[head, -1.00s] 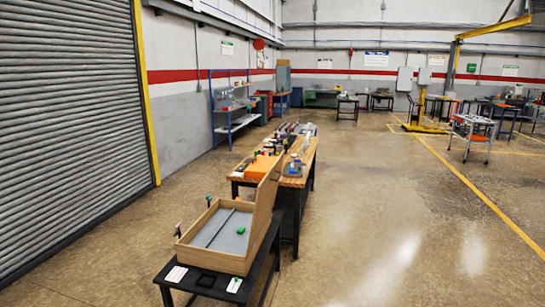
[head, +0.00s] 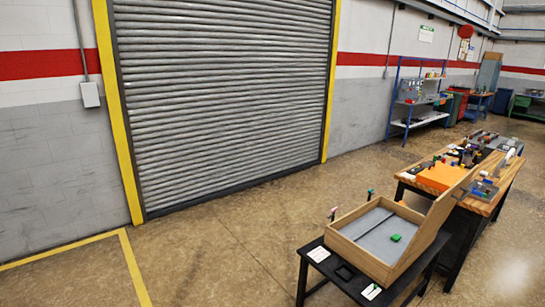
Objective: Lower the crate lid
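The wooden crate (head: 352,243) sits on a low black table at the lower right of the head view. Its lid (head: 437,217) stands raised and tilted along the crate's right side. The crate's grey floor holds a small green block (head: 396,238) and a thin dark strip (head: 375,227). Neither of my grippers is in view.
The black table (head: 338,270) carries white cards and a dark square beside the crate. A wooden workbench (head: 509,172) crowded with items stands close behind the lid. A roller shutter (head: 225,95) fills the back. Open floor (head: 225,250) lies left of the table.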

